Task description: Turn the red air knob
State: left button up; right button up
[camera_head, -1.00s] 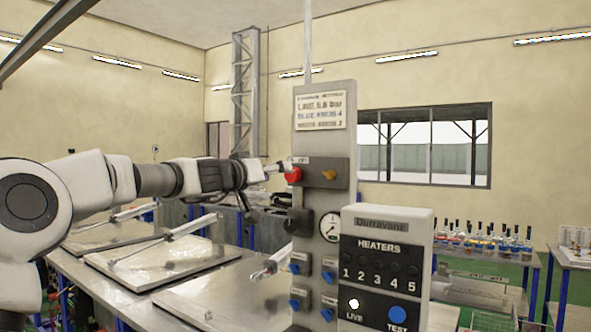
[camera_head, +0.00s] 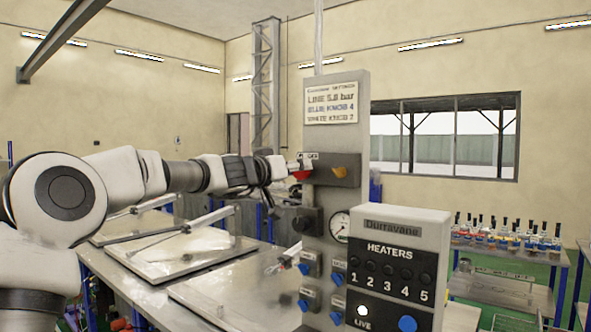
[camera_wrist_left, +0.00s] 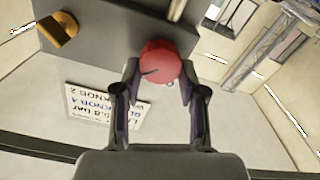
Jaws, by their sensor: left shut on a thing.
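The red air knob (camera_head: 301,175) sits at the left end of a dark block on the upright grey control panel (camera_head: 350,88). In the left wrist view the round red knob (camera_wrist_left: 160,62) lies between the two fingertips. My left gripper (camera_wrist_left: 160,88) is shut on the red knob, with one finger on each side of it. In the head view my left gripper (camera_head: 284,168) reaches the knob from the left and partly hides it. An orange-yellow knob (camera_head: 346,172) is on the same block, right of the red one. My right gripper is out of view.
Below are a black knob (camera_head: 306,221), a pressure gauge (camera_head: 341,226), several blue knobs and a heater box (camera_head: 400,226) with numbered buttons. Metal lids (camera_head: 170,256) lie on the bench at left. A rack of bottles (camera_head: 505,242) stands at right.

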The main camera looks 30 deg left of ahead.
pick_arm(q)
jog(key=shift+f, duration=0.15)
jog(key=shift+w+a+f+n+b, duration=0.15)
jog(key=shift+n+b, duration=0.6)
jog(key=shift+n, duration=3.7)
jog(key=shift+a+f+n+b, duration=0.1)
jog(key=shift+n+b, duration=0.65)
jog(key=shift+n, duration=3.7)
jog(key=shift+r, duration=0.1)
